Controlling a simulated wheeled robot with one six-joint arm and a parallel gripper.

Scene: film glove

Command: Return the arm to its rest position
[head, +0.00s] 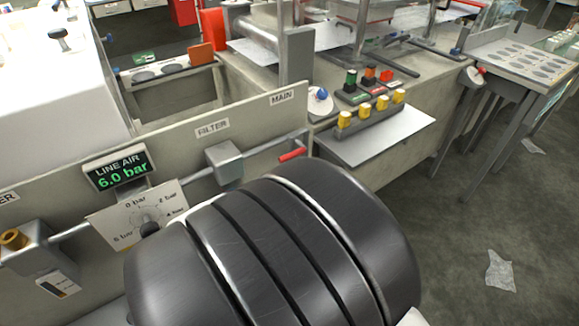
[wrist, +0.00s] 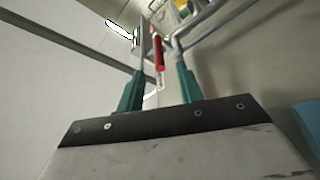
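My gripper (wrist: 158,33) shows in the wrist view, with its two green-padded fingers spread apart. A red lever handle (wrist: 158,54) shows in the gap between the fingers, with space on both sides; I cannot tell how deep between them it is. In the head view, the red handle (head: 293,154) sits on the pipe below the MAIN label. My large dark arm link (head: 300,250) fills the lower middle of the head view, and my gripper is hidden there.
A panel carries a LINE AIR display (head: 119,168) reading 6.0 bar, a dial (head: 140,218) and a filter block (head: 225,160). A bench to the right holds yellow-capped parts (head: 370,108) and colored buttons (head: 369,80). The floor at right is open, with a plastic scrap (head: 500,270).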

